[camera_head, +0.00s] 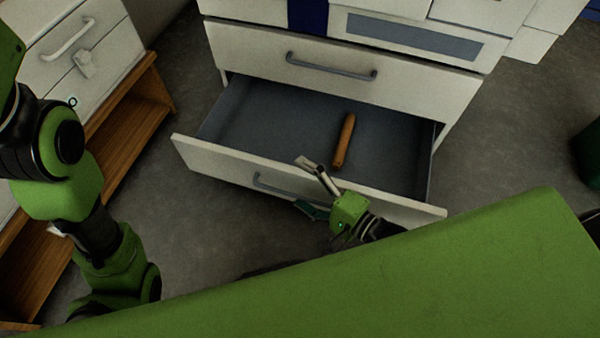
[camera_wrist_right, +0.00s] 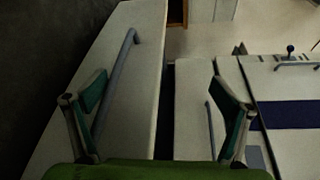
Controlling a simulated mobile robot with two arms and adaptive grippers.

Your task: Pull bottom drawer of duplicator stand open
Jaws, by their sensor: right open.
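The duplicator stand (camera_head: 400,85) is a white cabinet. Its bottom drawer (camera_head: 215,157) is pulled well out, showing a grey inside. An orange-brown cylinder (camera_head: 344,140) lies in it. The grey bar handle (camera_head: 262,184) on the drawer front is partly hidden by my right gripper. My right gripper (camera_head: 303,183) is open at the drawer front, one finger by the upper edge and one lower down. In the right wrist view my open fingers (camera_wrist_right: 162,92) show with the handle (camera_wrist_right: 120,75) nearer the left finger; I cannot tell if they touch. My left gripper is not visible.
The closed drawer above has its own handle (camera_head: 330,66). A white and wooden cabinet (camera_head: 125,100) stands at the left, near my left arm. A dark green bin-like object (camera_head: 588,155) is at the right edge. Grey floor (camera_head: 505,130) is clear right of the stand.

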